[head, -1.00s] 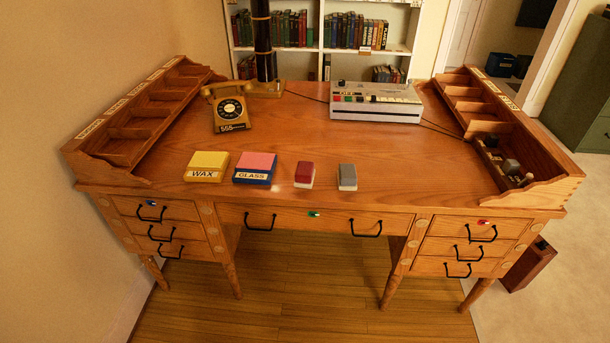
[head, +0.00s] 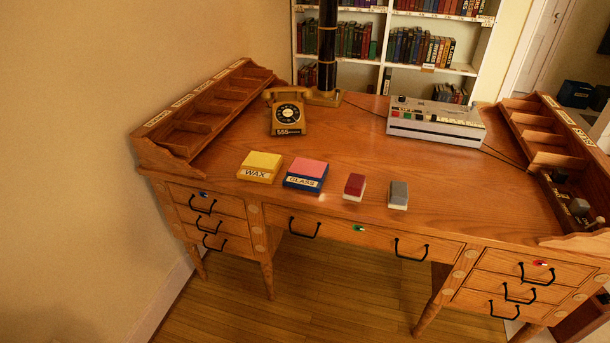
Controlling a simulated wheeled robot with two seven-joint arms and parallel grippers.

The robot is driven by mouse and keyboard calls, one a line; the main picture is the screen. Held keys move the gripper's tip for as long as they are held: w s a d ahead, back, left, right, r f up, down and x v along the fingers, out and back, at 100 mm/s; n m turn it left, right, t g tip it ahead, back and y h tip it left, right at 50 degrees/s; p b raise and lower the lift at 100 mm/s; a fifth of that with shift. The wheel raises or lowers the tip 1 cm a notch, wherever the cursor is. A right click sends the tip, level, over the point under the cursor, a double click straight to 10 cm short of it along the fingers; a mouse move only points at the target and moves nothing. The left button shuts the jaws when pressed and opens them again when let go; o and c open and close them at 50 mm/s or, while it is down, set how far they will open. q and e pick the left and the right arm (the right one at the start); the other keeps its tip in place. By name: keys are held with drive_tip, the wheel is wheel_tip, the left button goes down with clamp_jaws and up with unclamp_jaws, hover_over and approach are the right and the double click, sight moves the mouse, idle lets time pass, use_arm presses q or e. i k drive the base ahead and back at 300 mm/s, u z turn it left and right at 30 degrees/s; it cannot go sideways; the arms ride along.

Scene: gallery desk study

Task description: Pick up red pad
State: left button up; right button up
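The red pad (head: 355,185) is a small dark-red block with a pale lower part. It lies on the desk top (head: 400,160) near the front edge, right of the middle in the head view. A similar grey pad (head: 398,193) lies just to its right, apart from it. To its left are the pink-topped blue box marked GLASS (head: 305,181) and the yellow box marked WAX (head: 260,172). Neither of my grippers shows in the head view. Nothing touches the red pad.
A telephone (head: 288,116) and a lamp post (head: 327,50) stand at the back. A grey machine with coloured buttons (head: 435,131) is at the back right. Raised organizers (head: 205,118) flank both sides. The desk centre behind the pads is clear.

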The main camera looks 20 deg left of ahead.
sight(356, 186)
drive_tip(key=z, duration=0.3)
drive_tip(key=i, duration=1.35)
drive_tip(key=u, duration=0.35)
